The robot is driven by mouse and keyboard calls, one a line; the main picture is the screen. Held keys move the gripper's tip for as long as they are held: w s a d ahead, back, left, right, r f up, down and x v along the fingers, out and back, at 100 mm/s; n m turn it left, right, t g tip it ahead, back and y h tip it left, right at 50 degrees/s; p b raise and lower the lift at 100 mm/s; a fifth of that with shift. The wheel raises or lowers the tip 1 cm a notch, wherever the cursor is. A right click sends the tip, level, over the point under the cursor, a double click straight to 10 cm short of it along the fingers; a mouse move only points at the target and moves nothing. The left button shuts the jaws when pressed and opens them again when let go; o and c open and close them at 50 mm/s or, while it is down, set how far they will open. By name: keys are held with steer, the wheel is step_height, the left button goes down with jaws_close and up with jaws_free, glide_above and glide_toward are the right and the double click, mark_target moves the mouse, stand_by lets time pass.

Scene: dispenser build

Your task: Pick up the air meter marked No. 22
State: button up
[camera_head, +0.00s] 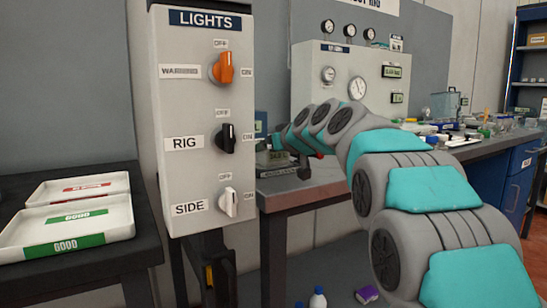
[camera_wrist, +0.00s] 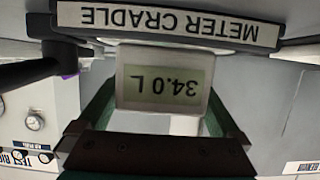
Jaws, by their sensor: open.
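A pale meter with a display (camera_wrist: 163,85) reading "34.0 L" shows upside down in the wrist view. It is at the cradle (camera_wrist: 170,22), whose label reads "METER CRADLE". No "No. 22" mark is visible on the meter. My gripper (camera_wrist: 162,98) is open, with one dark green finger on each side of the meter. I cannot tell whether the fingers touch it.
A light-switch panel (camera_head: 205,105) stands close left of my arm. A test rig (camera_head: 350,80) with gauges stands on the bench behind the arm. White trays (camera_head: 70,248) lie on the left table. Several small items crowd the right bench; bottles (camera_head: 317,298) stand below.

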steer(key=shift+c, duration=0.2)
jaws_close()
stand_by(0.5)
steer(key=shift+r, duration=0.25)
